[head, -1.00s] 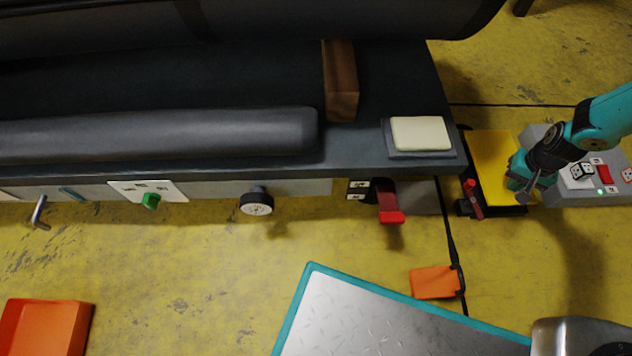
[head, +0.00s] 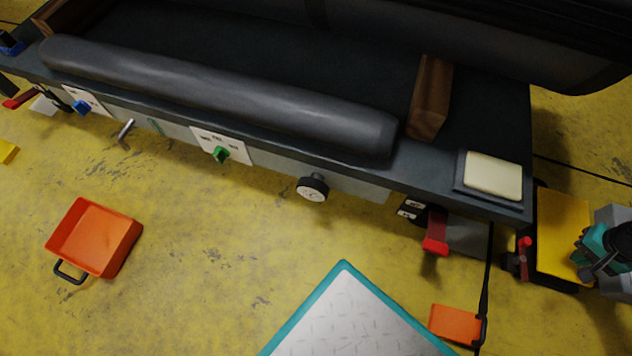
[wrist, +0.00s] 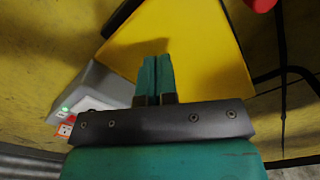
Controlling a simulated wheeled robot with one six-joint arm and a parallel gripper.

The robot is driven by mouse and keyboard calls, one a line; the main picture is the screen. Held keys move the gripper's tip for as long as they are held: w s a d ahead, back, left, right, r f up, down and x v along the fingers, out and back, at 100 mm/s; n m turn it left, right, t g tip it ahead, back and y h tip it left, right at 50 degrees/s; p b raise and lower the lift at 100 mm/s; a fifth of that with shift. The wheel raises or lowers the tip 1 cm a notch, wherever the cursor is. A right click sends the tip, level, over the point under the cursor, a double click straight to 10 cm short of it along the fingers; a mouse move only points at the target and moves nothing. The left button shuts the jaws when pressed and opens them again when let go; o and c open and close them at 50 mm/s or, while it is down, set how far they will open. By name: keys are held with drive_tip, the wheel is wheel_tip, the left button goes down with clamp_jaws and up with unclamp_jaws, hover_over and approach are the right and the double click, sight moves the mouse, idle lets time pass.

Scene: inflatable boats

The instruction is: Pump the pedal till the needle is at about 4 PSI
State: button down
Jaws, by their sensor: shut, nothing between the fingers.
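The pedal looks to be the yellow plate (head: 563,222) on a dark base at the right of the head view, low beside the bench end. It fills the upper middle of the wrist view (wrist: 205,55). My gripper (head: 582,256) is over its right part. In the wrist view my gripper's two teal fingers (wrist: 156,68) lie together, empty, pointing at the yellow plate. I cannot tell if they touch it. A round white-faced dial (head: 312,190) sits on the bench front. Its needle is too small to read.
A grey box with a green light (wrist: 75,104) stands beside the plate. A red lever (head: 525,258) is at the plate's left. A red handle (head: 436,240) sticks out of the bench front.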

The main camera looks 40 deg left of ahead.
sight(566, 260)
drive_tip(key=shift+f+b, duration=1.65)
drive_tip(key=shift+f, duration=0.85)
wheel_tip(566, 260, up, 5)
drive_tip(key=p, duration=0.4)
drive_tip(key=shift+r+p, duration=0.15)
drive_tip(key=shift+p, duration=0.25)
drive_tip(key=shift+f+b, duration=1.75)
drive_tip(key=shift+f, duration=0.85)
wheel_tip(566, 260, up, 5)
drive_tip(key=p, duration=0.4)
drive_tip(key=shift+r+p, duration=0.15)
drive_tip(key=shift+p, duration=0.15)
